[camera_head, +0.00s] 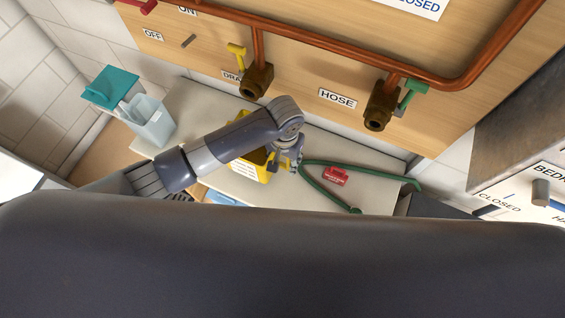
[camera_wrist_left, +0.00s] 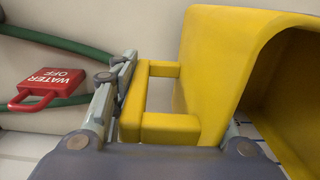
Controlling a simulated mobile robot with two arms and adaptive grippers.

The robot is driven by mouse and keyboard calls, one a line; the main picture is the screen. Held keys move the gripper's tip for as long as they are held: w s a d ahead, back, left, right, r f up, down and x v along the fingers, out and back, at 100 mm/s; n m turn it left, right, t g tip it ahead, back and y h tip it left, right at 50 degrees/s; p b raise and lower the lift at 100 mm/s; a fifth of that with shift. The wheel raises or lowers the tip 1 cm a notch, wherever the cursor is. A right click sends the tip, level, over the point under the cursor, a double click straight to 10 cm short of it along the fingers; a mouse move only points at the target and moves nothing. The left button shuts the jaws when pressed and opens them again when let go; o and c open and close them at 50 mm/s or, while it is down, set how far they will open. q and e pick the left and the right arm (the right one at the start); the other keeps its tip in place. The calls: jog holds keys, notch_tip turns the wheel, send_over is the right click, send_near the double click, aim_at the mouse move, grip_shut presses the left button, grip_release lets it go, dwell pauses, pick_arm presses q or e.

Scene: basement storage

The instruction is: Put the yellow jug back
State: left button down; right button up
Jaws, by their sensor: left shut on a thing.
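The yellow jug (camera_head: 262,174) is over the pale counter (camera_head: 215,118) in the head view, partly hidden behind my left forearm. In the left wrist view the jug (camera_wrist_left: 215,65) fills the right side, with its open mouth facing right and its square handle toward my gripper. My left gripper (camera_head: 288,163) is shut on the jug's handle; its fingers also show in the left wrist view (camera_wrist_left: 165,110). I cannot tell whether the jug's base touches the counter. My right gripper is not in view.
A green hose (camera_head: 312,184) and a red "WATER OFF" tag (camera_head: 335,176) lie right of the jug. A clear bin with a teal lid (camera_head: 110,88) stands at left. The DRAIN outlet (camera_head: 256,82) and HOSE outlet (camera_head: 379,108) stick out from the wooden panel above the counter.

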aim_at(283, 164)
pick_arm(q)
jog(key=shift+s+a+f, duration=0.1)
jog(key=shift+a+f, duration=0.05)
jog(key=shift+f, duration=1.3)
jog(key=shift+f, duration=0.1)
jog(key=c, duration=0.9)
grip_release()
jog(key=shift+f, duration=0.1)
jog(key=shift+c, duration=0.2)
jog(key=shift+r, duration=0.3)
notch_tip(283, 164, up, 12)
jog(key=shift+f, duration=0.1)
jog(key=shift+s, duration=0.15)
